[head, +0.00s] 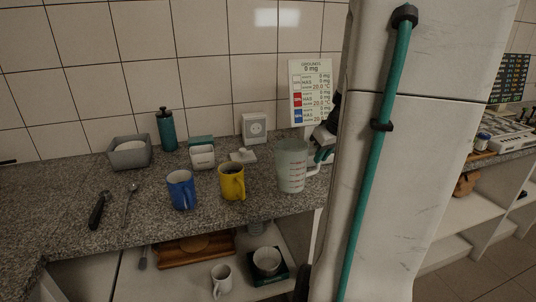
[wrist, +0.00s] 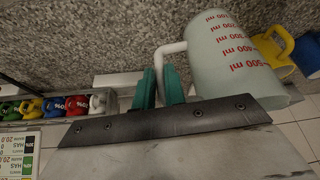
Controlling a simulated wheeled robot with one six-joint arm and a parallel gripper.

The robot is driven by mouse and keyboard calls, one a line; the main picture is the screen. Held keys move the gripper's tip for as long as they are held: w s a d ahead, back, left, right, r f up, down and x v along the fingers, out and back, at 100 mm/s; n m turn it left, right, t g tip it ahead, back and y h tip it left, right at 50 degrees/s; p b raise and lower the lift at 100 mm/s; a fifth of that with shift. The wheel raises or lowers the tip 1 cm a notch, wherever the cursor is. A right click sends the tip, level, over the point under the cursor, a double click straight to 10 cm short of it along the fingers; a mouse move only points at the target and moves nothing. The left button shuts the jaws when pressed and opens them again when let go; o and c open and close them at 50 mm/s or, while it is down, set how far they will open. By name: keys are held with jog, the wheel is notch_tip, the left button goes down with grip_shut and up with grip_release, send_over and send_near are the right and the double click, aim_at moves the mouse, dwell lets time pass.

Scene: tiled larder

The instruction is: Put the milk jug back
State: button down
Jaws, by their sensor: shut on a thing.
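The milk jug (head: 292,168) is a pale translucent measuring jug with red marks. It is upright at the right end of the granite counter, right of the yellow mug; I cannot tell whether its base touches the counter. In the wrist view the jug (wrist: 228,58) fills the upper right, its white handle (wrist: 170,49) reaching down between the teal fingers. My gripper (wrist: 160,87) is shut on that handle. In the head view my gripper (head: 322,155) is at the jug's right side, partly hidden by my arm.
A yellow mug (head: 231,184) and a blue mug (head: 182,190) stand left of the jug. A lower shelf holds a white mug (head: 222,281). The counter's front middle is fairly clear.

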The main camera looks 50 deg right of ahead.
jog(key=w+d+f, duration=0.4)
jog(key=w+d, duration=0.1)
jog(key=w, duration=0.3)
jog(key=shift+w+d+f, duration=0.15)
jog(key=shift+d+f, duration=0.05)
jog(key=shift+f, duration=0.15)
jog(key=c, duration=1.5)
grip_release()
jog(key=shift+o, duration=0.2)
